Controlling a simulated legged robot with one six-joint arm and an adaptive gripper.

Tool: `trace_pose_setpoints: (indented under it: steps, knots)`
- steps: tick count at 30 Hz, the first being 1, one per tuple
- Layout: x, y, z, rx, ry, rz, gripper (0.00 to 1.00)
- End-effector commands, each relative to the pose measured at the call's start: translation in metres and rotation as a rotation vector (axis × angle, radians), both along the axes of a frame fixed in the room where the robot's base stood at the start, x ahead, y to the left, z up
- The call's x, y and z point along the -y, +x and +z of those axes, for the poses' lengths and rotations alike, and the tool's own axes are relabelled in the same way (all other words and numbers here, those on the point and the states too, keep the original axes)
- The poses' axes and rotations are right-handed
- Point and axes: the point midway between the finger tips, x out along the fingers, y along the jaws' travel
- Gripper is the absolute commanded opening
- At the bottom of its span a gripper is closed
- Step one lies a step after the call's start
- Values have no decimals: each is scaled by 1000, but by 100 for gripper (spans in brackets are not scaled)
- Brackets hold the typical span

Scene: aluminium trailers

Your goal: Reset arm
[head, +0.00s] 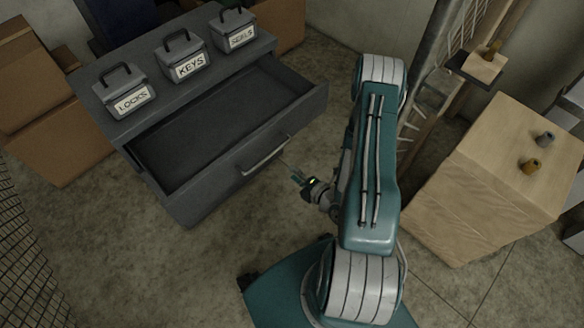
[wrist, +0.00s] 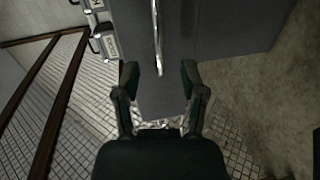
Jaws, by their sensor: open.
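My gripper (head: 298,179) is open and empty in the head view, low in front of the grey cabinet's pulled-out drawer (head: 321,98). The drawer is open and its inside looks empty. Its metal handle (head: 265,159) is just up and left of my gripper, apart from it in this view. In the wrist view my open gripper (wrist: 160,85) points at the drawer front, and the handle (wrist: 157,35) runs up between and beyond the fingers. My arm is bent, with its teal links standing over the right of the drawer.
Boxes labelled LOCKS (head: 124,91), KEYS (head: 184,57) and SEALS (head: 236,31) stand on the cabinet top. A wooden crate (head: 467,205) at right bears two small knobbed pieces. Cardboard boxes (head: 50,125) are at left. Floor in front of the drawer is clear.

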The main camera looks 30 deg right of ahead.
Motion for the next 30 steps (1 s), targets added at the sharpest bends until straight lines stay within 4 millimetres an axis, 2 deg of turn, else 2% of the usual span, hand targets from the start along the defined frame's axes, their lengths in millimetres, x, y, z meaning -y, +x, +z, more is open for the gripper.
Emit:
trace_pose_setpoints:
  steps: [8, 14, 23, 30]
  knots:
    - [0, 1, 1, -3, -1, 1, 54]
    - [8, 27, 17, -97, -20, 10, 54]
    - [28, 71, 68, -329, -17, -92, 54]
    - [38, 89, 125, -468, 44, -266, 54]
